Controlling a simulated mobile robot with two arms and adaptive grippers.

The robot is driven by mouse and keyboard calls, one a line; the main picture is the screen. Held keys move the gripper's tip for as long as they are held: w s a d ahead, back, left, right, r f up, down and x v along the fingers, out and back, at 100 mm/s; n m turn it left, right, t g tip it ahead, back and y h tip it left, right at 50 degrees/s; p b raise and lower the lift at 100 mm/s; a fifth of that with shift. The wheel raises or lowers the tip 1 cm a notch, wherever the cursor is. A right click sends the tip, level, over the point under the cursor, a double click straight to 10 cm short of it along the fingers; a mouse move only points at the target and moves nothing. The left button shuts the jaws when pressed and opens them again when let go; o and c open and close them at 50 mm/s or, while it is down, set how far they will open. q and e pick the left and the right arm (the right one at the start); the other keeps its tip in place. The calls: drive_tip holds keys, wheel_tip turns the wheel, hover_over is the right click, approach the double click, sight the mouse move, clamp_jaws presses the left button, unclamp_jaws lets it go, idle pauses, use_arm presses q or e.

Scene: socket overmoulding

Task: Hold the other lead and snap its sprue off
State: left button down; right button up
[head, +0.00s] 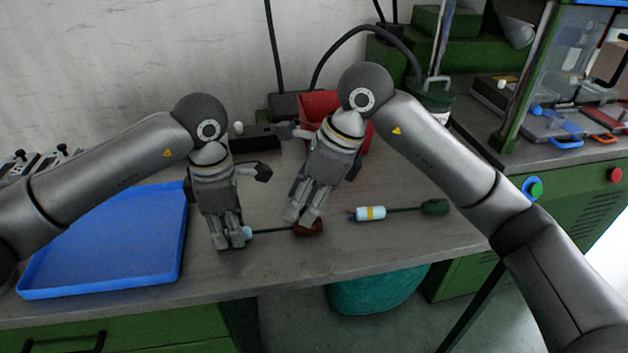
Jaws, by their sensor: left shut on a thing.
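One lead lies across the bench front: a light blue end (247,232), a thin dark cable (272,230) and a reddish-brown end (308,229). My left gripper (231,244) is shut on this lead at its light blue end, hiding part of it. My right gripper (299,218) points down at the reddish-brown end; whether its fingers grip it or only hover there cannot be told. A second lead (369,213) lies free to the right, with a light blue yellow-banded body and a dark green end (435,207). I cannot make out a sprue clearly on either lead.
A blue tray (110,240) lies on the left of the bench. A red bin (318,104) stands behind my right gripper. A green machine with a clear guard (565,70) stands at the right. The bench front edge is close to both grippers.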

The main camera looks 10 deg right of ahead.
drive_tip(key=shift+w+a+f, duration=0.1)
drive_tip(key=shift+a+f, duration=0.15)
drive_tip(key=shift+f, duration=0.4)
clamp_jaws()
drive_tip(key=c, duration=0.8)
unclamp_jaws()
clamp_jaws()
drive_tip(key=shift+d, duration=0.15)
drive_tip(key=shift+r, duration=3.05)
